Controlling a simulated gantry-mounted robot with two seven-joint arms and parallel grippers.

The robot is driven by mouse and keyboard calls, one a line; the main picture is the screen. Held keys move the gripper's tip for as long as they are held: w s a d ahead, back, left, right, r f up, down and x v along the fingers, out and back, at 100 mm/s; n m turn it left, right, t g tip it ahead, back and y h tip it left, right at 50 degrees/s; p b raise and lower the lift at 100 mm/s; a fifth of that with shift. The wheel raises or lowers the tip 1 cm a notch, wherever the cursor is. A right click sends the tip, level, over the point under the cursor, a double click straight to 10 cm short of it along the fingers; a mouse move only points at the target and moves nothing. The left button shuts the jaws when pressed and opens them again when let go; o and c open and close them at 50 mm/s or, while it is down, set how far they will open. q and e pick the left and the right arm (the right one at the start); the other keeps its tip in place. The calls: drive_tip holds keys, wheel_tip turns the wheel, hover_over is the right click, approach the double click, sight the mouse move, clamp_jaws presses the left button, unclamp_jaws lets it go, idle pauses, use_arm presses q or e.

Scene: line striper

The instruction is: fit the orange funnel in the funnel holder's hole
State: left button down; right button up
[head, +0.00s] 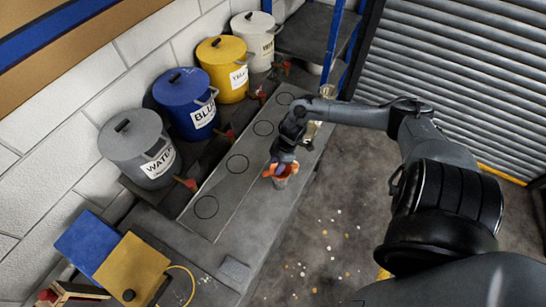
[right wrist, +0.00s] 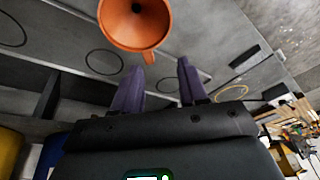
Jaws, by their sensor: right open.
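The orange funnel (head: 281,171) stands near the front edge of the grey bench in the head view, directly below my right gripper (head: 284,155). In the right wrist view, the funnel (right wrist: 135,20) shows its wide mouth and dark centre hole, with a small tab pointing towards the space between my fingertips (right wrist: 158,72). The two purple fingers are apart, with nothing between them. My left gripper is out of view.
Grey WATER (head: 138,150), blue (head: 186,103), yellow (head: 223,68) and white (head: 254,42) buckets line the wall, with red taps below. A long grey plate (head: 222,185) with several drawn circles lies before them. A blue shelf frame (head: 332,45) stands behind.

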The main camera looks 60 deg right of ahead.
sight(267, 173)
drive_tip(key=w+f+b, duration=0.1)
drive_tip(key=b, duration=0.1)
drive_tip(key=w+f+b, duration=0.1)
drive_tip(key=f+b, duration=0.1)
drive_tip(key=w+f+b, duration=0.1)
drive_tip(key=b, duration=0.1)
drive_tip(key=shift+a+f, duration=0.1)
drive_tip(key=shift+f, duration=0.1)
drive_tip(key=shift+b+x, duration=0.7)
drive_tip(key=shift+x, duration=0.55)
drive_tip(key=shift+w+f, duration=0.15)
drive_tip(key=shift+f, duration=0.25)
drive_tip(key=shift+a, duration=0.1)
drive_tip(key=shift+c, duration=0.3)
clamp_jaws()
